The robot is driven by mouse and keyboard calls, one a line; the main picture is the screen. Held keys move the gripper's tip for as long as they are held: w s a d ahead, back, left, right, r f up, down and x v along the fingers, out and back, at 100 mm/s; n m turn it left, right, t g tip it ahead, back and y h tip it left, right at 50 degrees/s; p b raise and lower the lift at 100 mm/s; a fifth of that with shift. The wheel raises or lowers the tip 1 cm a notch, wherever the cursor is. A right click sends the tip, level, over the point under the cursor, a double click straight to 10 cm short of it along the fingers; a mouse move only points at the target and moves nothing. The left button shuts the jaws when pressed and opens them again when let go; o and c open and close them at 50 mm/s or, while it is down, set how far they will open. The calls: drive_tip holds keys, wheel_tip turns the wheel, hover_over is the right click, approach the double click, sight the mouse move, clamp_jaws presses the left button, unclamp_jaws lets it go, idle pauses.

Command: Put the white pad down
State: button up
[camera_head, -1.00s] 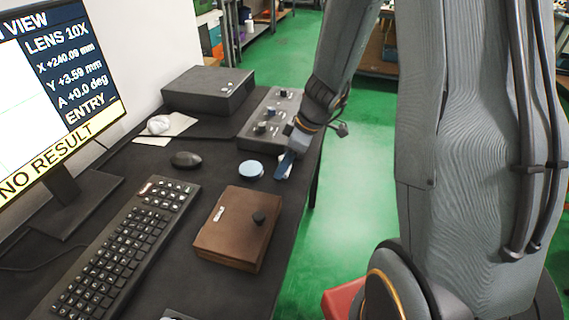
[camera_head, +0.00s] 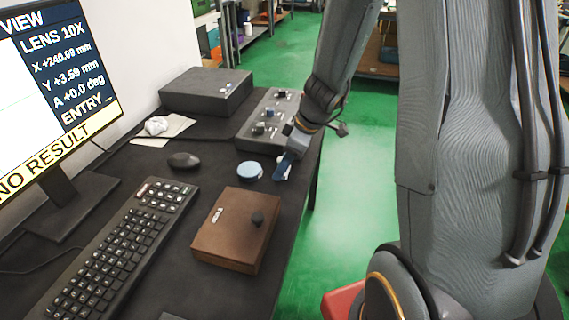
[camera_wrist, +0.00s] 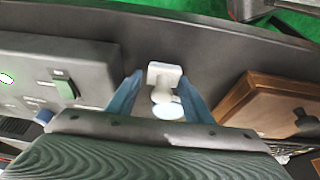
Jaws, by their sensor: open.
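The white pad (camera_wrist: 163,72) is a small pale block on the dark desk near its edge, between my blue fingertips in the wrist view. A gap shows on each side of it. My gripper (camera_wrist: 158,88) is open around it, pointing down at the desk. In the head view my gripper (camera_head: 284,166) is low at the desk's right edge, and mostly hides the pad. A round piece with a light blue top (camera_head: 250,170) stands just left of my gripper; it also shows in the wrist view (camera_wrist: 168,110), below the pad.
A brown case (camera_head: 237,228) with a black knob lies nearer on the desk. A control box (camera_head: 268,118) with knobs stands behind my gripper. A mouse (camera_head: 184,160), keyboard (camera_head: 122,238) and monitor (camera_head: 60,95) are to the left. Green floor lies beyond the desk edge.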

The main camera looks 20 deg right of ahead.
drive_tip(key=shift+s+a+f, duration=0.25)
drive_tip(key=shift+s+f, duration=0.05)
drive_tip(key=shift+s, duration=0.2)
drive_tip(key=shift+a+r+g+p, duration=0.1)
drive_tip(key=shift+r+g+p, duration=0.25)
drive_tip(key=shift+p, duration=0.35)
drive_tip(key=v, duration=1.1)
drive_tip(key=s+d+m+g+h, duration=0.1)
drive_tip(key=s+m+g+h, duration=0.1)
drive_tip(key=s+m, duration=1)
drive_tip(key=s+h, duration=0.1)
drive_tip(key=s, duration=0.3)
drive_tip(key=shift+m+h, duration=0.4)
drive_tip(key=shift+s, duration=0.1)
drive_tip(key=shift+n, duration=0.8)
drive_tip(key=a+p, duration=0.1)
drive_tip(key=a+r+p, duration=0.1)
drive_tip(key=a, duration=0.1)
drive_tip(key=a+r+p, duration=0.1)
drive_tip(key=p, duration=0.1)
drive_tip(key=shift+s+a+r, duration=0.1)
drive_tip(key=shift+a, duration=0.1)
